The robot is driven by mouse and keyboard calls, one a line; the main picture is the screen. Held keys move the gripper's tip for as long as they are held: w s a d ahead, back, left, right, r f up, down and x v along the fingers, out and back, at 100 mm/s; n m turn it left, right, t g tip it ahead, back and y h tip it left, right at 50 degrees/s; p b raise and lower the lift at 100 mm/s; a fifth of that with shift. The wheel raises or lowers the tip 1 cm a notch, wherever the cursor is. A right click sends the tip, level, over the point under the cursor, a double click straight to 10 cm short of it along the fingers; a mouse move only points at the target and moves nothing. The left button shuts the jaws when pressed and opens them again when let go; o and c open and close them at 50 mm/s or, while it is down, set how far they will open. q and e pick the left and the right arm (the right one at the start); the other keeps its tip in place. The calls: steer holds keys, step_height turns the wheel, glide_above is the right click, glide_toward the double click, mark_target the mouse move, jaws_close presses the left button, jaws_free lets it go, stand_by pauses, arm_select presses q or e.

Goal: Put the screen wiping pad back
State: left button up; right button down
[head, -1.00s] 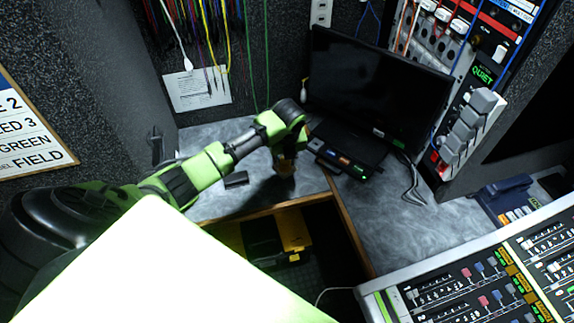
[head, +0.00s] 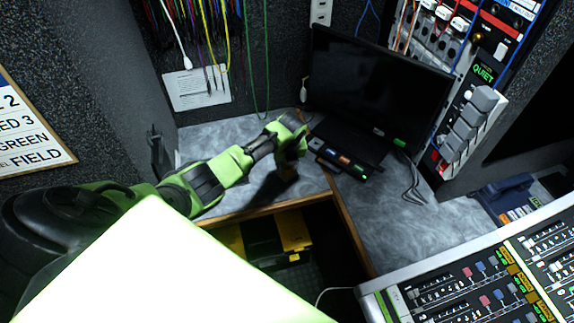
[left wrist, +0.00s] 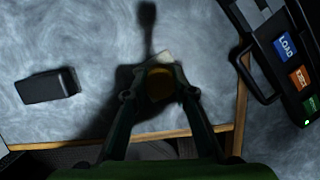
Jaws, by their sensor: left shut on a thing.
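My left gripper (head: 289,172) is over the grey worktop, left of the monitor. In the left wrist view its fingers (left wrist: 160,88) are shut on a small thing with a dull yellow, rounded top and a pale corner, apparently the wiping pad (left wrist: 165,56). The fingers and deep shadow hide much of it, and I cannot tell whether it touches the worktop. The black monitor screen (head: 378,88) stands at the back of the counter. My right gripper is not in view.
A black block (left wrist: 48,86) lies on the worktop (left wrist: 75,35) left of the gripper. A black device with coloured buttons (head: 345,163) sits close on the right. The wooden counter edge (head: 262,208) drops to a yellow-and-black case (head: 292,232). A mixing console (head: 470,280) fills the lower right.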

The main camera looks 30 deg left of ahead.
mark_target(289, 179)
arm_select(q)
steer(key=shift+f, duration=0.1)
steer(key=o, duration=1)
steer(key=shift+o, duration=0.2)
steer(key=v, duration=1.2)
